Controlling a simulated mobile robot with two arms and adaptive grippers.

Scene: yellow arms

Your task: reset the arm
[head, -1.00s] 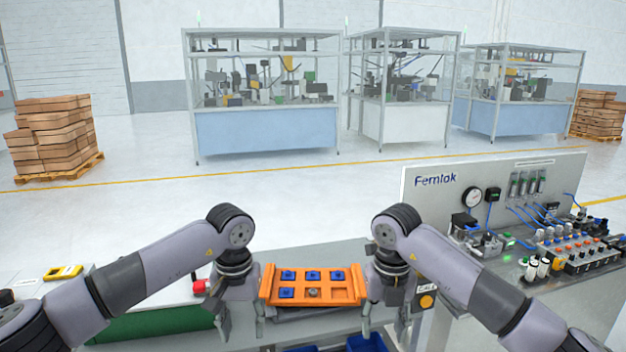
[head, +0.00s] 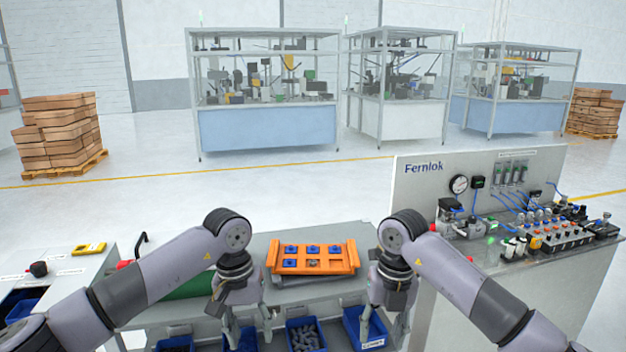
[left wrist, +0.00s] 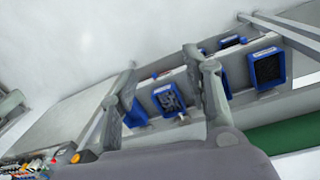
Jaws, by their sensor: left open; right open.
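My left gripper (head: 249,330) is open and empty in the head view, hanging in front of the bench, near the blue bins. It also shows in the left wrist view (left wrist: 158,80) with its two fingers spread apart and nothing between them but the background bench and bins. My right gripper (head: 384,318) is open and points down at the bench's front, near a blue bin. An orange tray (head: 313,268) with several blue pieces lies on the bench between the two arms, apart from both grippers.
Blue bins (head: 305,336) sit along the bench front, one holding grey parts. A panel bench marked Fernlok (head: 425,185) with valves and a gauge stands to the right. A green surface (head: 190,287) lies behind my left arm. Glass machine cells (head: 265,125) stand far back.

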